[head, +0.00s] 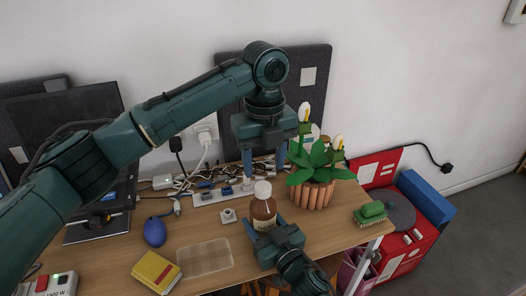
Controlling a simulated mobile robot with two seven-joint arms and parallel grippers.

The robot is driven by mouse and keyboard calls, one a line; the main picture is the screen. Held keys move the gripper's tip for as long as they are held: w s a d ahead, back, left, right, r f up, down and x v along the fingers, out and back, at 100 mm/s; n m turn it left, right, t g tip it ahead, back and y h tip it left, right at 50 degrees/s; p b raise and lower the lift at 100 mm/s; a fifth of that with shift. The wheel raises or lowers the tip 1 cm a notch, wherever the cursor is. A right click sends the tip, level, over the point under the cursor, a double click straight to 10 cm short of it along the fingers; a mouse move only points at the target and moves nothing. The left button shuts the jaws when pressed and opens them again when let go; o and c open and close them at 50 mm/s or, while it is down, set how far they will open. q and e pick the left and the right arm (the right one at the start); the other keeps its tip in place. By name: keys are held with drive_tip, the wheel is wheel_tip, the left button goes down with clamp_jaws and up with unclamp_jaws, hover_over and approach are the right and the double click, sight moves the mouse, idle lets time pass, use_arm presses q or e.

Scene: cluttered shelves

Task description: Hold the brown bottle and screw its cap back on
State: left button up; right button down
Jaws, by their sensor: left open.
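The brown bottle (263,214) stands upright near the middle of the wooden table, with a pale label low on its front. A white cap (262,189) sits on top of its neck; I cannot tell how tightly it is seated. My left gripper (264,170) points down above and slightly behind the cap, open and empty, with its fingers apart. My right gripper (265,222) comes from the front edge and is closed around the lower part of the bottle, one finger at each side. Its body hides the bottle's base.
A potted plant with white flowers (319,162) stands close right of the bottle. A power strip with cables (209,195) lies behind left. A clear tray (204,257), yellow book (156,271) and blue oval object (155,232) lie left. A green brush (371,212) lies right.

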sight(263, 186)
use_arm(q)
drive_tip(key=n, duration=0.7)
drive_tip(key=shift+r, duration=0.3)
drive_tip(key=n, duration=0.6)
drive_tip(key=shift+a+r, duration=0.1)
drive_tip(key=shift+r, duration=0.15)
drive_tip(key=n, duration=0.7)
drive_tip(key=shift+r, duration=0.25)
drive_tip(key=n, duration=0.6)
drive_tip(key=shift+s+r, duration=0.1)
drive_tip(key=shift+r, duration=0.15)
drive_tip(key=shift+f, duration=0.1)
drive_tip(key=shift+a+f, duration=0.1)
drive_tip(key=shift+f, duration=3.85)
drive_tip(key=shift+c, duration=0.2)
